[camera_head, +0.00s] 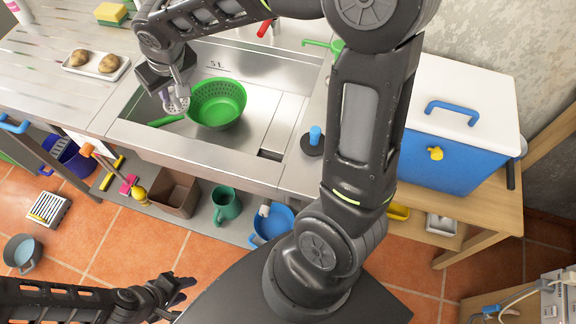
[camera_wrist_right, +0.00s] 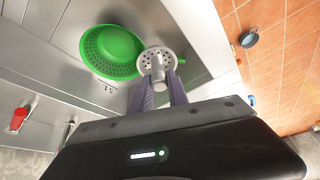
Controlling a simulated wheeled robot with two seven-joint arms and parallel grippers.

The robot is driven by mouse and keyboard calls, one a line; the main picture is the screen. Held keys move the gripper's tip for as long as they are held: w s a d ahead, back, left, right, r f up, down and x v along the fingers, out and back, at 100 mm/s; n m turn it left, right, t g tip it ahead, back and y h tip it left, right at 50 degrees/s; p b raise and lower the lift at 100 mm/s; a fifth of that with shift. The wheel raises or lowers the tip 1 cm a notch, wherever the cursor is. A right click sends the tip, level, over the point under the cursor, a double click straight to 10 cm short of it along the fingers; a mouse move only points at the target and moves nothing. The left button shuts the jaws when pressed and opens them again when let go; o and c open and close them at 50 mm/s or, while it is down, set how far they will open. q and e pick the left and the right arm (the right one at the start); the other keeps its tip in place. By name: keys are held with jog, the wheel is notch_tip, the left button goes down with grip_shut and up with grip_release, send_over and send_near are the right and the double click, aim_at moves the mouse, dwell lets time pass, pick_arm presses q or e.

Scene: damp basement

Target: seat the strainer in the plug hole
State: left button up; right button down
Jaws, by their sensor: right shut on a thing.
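The strainer is a small pale grey disc with holes (camera_head: 178,104), and it also shows in the right wrist view (camera_wrist_right: 156,59). My right gripper (camera_head: 172,88) is shut on it and holds it over the left part of the steel sink (camera_head: 262,105). In the right wrist view the two fingers (camera_wrist_right: 160,88) close on the strainer's stem. A green colander (camera_head: 217,103) sits in the sink just right of the strainer. The plug hole does not show in either view. My left gripper (camera_head: 176,295) is low, away from the sink, and looks open and empty.
A black plug with a blue knob (camera_head: 312,143) stands right of the basin. A red tap (camera_head: 265,28) is at the back. A blue and white cool box (camera_head: 455,130) stands right, beyond my right arm.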

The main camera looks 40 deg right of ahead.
jog(key=shift+s+d, duration=0.3)
jog(key=shift+s, duration=0.05)
pick_arm(q)
jog(key=shift+s+d, duration=0.25)
jog(key=shift+s, duration=0.05)
pick_arm(e)
jog(key=shift+f, duration=0.1)
jog(key=shift+s+d+f+n, duration=0.2)
jog(key=shift+d+f+n, duration=0.1)
jog(key=shift+d+n, duration=0.1)
pick_arm(q)
jog(key=shift+s+r+p, duration=0.1)
jog(key=shift+r+p, duration=0.6)
jog(key=shift+p, duration=0.15)
pick_arm(e)
jog(key=s+d+f+n+g+y, duration=0.1)
jog(key=s+d+f+n+g, duration=0.2)
jog(key=s+d+f+n, duration=0.2)
jog(key=s+d+f+n+g+y, duration=0.2)
jog(key=s+d+f+n+g, duration=0.2)
jog(key=s+n, duration=0.7)
jog(key=d+f+n, duration=0.1)
jog(key=n, duration=0.7)
jog(key=shift+f+y, duration=0.25)
jog(key=shift+y, duration=0.05)
